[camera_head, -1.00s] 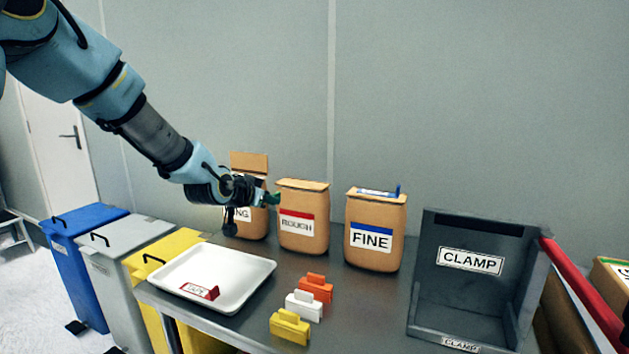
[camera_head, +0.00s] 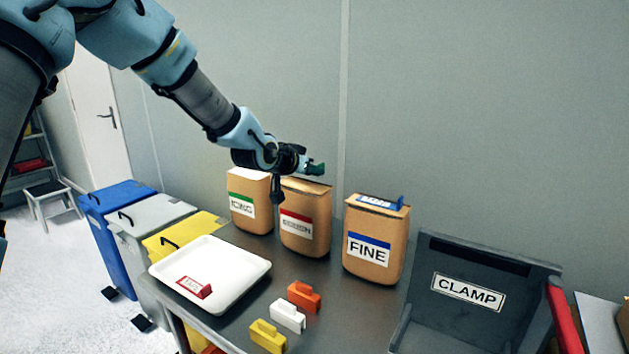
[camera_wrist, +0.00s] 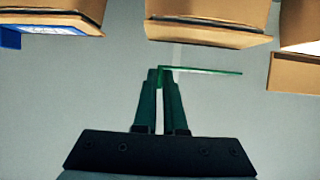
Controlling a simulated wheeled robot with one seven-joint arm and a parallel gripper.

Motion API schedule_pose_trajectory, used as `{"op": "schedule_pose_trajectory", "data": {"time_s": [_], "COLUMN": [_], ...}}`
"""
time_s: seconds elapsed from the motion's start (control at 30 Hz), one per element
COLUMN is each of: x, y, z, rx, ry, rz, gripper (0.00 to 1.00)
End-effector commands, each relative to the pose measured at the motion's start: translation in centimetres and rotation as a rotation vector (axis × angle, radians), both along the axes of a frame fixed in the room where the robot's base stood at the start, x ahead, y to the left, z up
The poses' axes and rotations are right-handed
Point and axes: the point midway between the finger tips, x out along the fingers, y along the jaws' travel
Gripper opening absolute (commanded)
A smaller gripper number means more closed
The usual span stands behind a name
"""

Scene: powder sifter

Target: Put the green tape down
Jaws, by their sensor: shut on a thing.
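The green tape (camera_head: 315,169) is a small green strip at the tip of my gripper (camera_head: 306,167), held in the air above the middle bag. In the wrist view the tape (camera_wrist: 205,70) shows as a thin flat strip, sticking out to the right from my shut fingertips (camera_wrist: 160,72). It touches nothing but the fingers. The ICING bag (camera_head: 248,206) with a green label stands behind and left of my gripper.
A red-labelled bag (camera_head: 305,228) and the FINE bag (camera_head: 374,245), with a blue piece on top, stand nearby. A white tray (camera_head: 235,288) holds a red piece. Orange, white and yellow clips (camera_head: 268,337) lie in front. A grey CLAMP box (camera_head: 480,260) is at right.

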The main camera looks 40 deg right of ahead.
Motion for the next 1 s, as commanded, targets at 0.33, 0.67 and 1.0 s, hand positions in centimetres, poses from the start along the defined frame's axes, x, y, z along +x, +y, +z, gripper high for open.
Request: {"op": "schedule_pose_trajectory", "data": {"time_s": [0.33, 0.67, 1.0], "x": [0.0, 0.0, 0.0], "y": [0.0, 0.0, 0.1], "z": [-3.7, -4.2, -4.0], "rx": [0.001, 0.000, 0.001], "ry": [0.000, 0.000, 0.000], "rz": [0.001, 0.001, 0.001], "gripper": [0.00, 0.00, 0.38]}}
